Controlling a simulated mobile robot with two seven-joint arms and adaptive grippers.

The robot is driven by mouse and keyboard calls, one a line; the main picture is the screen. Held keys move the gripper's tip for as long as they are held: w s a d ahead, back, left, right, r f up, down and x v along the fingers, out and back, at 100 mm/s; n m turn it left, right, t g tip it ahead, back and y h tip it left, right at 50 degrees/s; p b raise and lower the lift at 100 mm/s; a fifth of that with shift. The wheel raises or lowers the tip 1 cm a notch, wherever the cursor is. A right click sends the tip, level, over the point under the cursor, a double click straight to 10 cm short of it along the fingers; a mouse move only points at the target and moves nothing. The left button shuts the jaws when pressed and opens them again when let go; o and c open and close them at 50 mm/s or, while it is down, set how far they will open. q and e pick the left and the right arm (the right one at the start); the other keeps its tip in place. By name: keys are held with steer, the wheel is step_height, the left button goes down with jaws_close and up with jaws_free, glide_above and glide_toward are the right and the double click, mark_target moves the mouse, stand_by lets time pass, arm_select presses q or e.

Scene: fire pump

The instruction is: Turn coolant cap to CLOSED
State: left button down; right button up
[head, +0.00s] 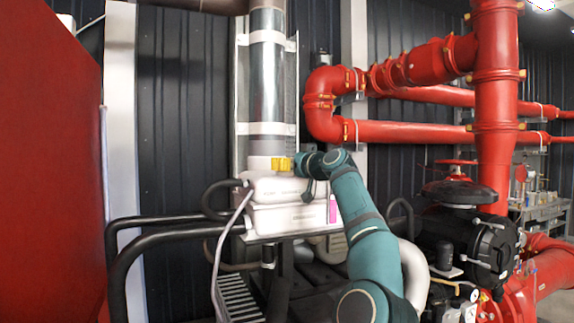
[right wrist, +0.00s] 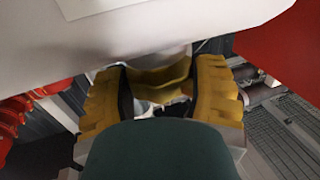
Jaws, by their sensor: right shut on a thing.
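The coolant tank (head: 285,217) is a white box-shaped container on a bracket in the middle of the head view. My right gripper (head: 282,163) is at the top of the tank, its yellow fingers level with the tank's neck. In the right wrist view, my right gripper (right wrist: 162,70) has a yellow finger on each side of a yellowish curved piece, which looks like the coolant cap (right wrist: 160,76). The fingers are shut on it. In the head view the cap is mostly hidden by the fingers, and no OPEN or CLOSED marking can be read. My left gripper is not in view.
Red pipes (head: 420,132) and a black valve housing (head: 470,240) stand to the right. A red panel (head: 50,170) fills the far left.

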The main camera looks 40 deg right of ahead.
stand_by(0.3)
steer(key=o, duration=1.2)
steer(key=shift+s, duration=0.1)
steer(key=shift+s+d+r, duration=0.1)
steer(key=shift+s+d, duration=0.15)
steer(key=shift+s, duration=0.65)
steer(key=shift+s+a, duration=0.25)
steer(key=shift+s, duration=0.55)
steer(key=shift+s+a, duration=0.15)
steer(key=shift+s, duration=1.95)
steer(key=shift+s+a, duration=0.1)
steer(key=shift+s, duration=1.95)
